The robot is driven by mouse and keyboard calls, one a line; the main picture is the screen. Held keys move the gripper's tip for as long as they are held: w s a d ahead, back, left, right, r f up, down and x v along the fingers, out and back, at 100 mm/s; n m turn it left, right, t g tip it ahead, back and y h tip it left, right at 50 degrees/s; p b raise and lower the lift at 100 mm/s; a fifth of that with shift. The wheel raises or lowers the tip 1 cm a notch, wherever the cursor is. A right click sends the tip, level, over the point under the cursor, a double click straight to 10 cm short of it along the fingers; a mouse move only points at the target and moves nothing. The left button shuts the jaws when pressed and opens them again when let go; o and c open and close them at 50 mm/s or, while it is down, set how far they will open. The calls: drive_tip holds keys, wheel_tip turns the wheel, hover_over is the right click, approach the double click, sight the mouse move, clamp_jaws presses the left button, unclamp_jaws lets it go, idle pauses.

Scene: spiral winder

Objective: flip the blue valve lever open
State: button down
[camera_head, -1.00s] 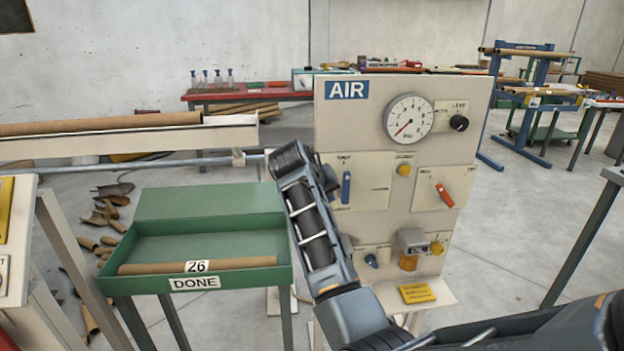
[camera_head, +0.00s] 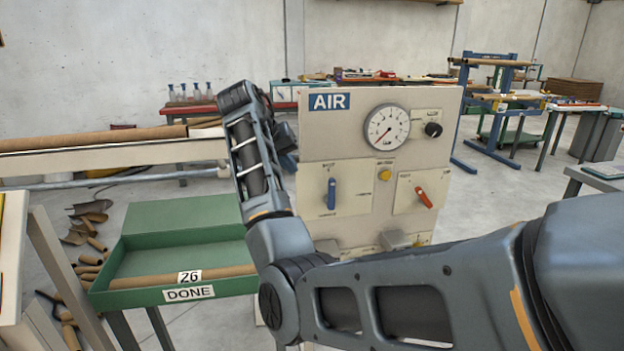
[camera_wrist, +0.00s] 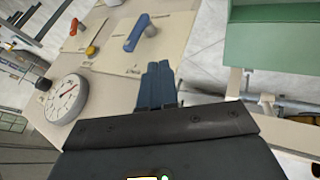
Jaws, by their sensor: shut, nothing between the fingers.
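The blue valve lever (camera_head: 332,194) stands upright on a cream plate at the left of the AIR panel (camera_head: 310,152). In the wrist view, where the panel appears turned, the blue lever (camera_wrist: 138,32) is near the top middle. My gripper (camera_wrist: 158,72) is shut and empty, its fingertips below the lever in that picture and apart from it. In the head view my arm rises to the left of the lever, and my fingers are mostly hidden behind it.
A red-orange lever (camera_head: 424,197), a yellow button (camera_head: 386,175), a black knob (camera_head: 433,130) and a pressure gauge (camera_head: 387,127) share the panel. A green DONE tray (camera_head: 150,296) holding a cardboard tube (camera_head: 150,281) stands to the left. Open floor lies right of the panel.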

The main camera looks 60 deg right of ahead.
drive_tip(key=p, duration=0.1)
approach(332, 194)
drive_tip(key=w+f, duration=0.2)
drive_tip(key=w+d+f, duration=0.1)
drive_tip(key=w+f, duration=0.1)
drive_tip(key=shift+w, duration=0.15)
drive_tip(key=shift+s+d+r+p, duration=0.1)
drive_tip(key=shift+s+d+p, duration=0.35)
drive_tip(key=shift+s+d, duration=0.8)
drive_tip(key=shift+s, duration=0.2)
